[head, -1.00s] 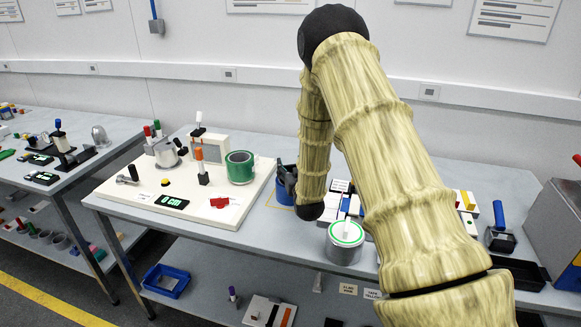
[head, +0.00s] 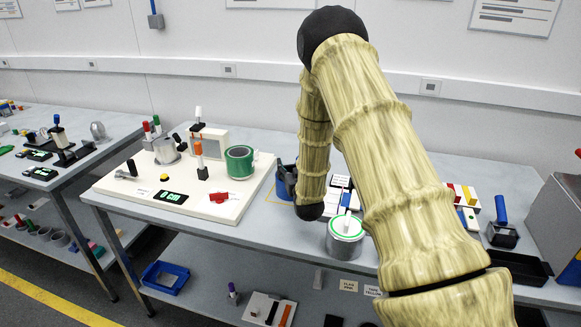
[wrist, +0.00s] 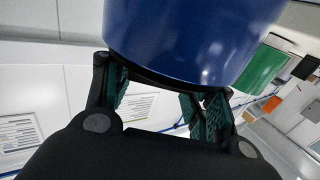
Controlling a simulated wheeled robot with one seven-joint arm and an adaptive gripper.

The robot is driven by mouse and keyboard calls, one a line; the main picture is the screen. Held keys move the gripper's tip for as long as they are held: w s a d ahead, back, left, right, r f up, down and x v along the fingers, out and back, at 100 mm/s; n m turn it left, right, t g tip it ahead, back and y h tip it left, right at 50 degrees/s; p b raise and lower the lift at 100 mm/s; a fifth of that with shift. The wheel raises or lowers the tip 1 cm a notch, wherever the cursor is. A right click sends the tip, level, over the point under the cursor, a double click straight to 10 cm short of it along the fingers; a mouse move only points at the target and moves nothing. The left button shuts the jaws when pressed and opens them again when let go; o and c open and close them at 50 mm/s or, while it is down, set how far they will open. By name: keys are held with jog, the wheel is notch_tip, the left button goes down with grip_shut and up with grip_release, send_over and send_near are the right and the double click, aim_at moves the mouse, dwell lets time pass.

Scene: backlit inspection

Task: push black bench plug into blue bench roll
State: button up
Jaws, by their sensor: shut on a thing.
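The blue bench roll (head: 281,188) stands on the bench, just right of the white board, partly hidden behind my arm. In the wrist view the blue roll (wrist: 195,35) fills the top, very close. A dark band (wrist: 165,76) runs along its near edge, in line with the black bench plug; most of the plug is hidden, and I cannot tell how deep it sits. My gripper (wrist: 158,95) has its teal-padded fingers apart around the plug at that edge, shut on it. In the head view my gripper (head: 288,178) is at the roll, mostly hidden by my arm.
A green roll (head: 239,166) stands on the white board (head: 120,184) to the left. A grey can with a green ring (head: 345,238) stands close in front, right of the roll. Several coloured blocks lie behind my arm. A black tray (head: 518,268) is at right.

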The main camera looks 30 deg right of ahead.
jog(key=shift+f, duration=0.15)
jog(key=o, duration=1)
jog(key=v, duration=1.2)
jog(key=shift+a, duration=0.1)
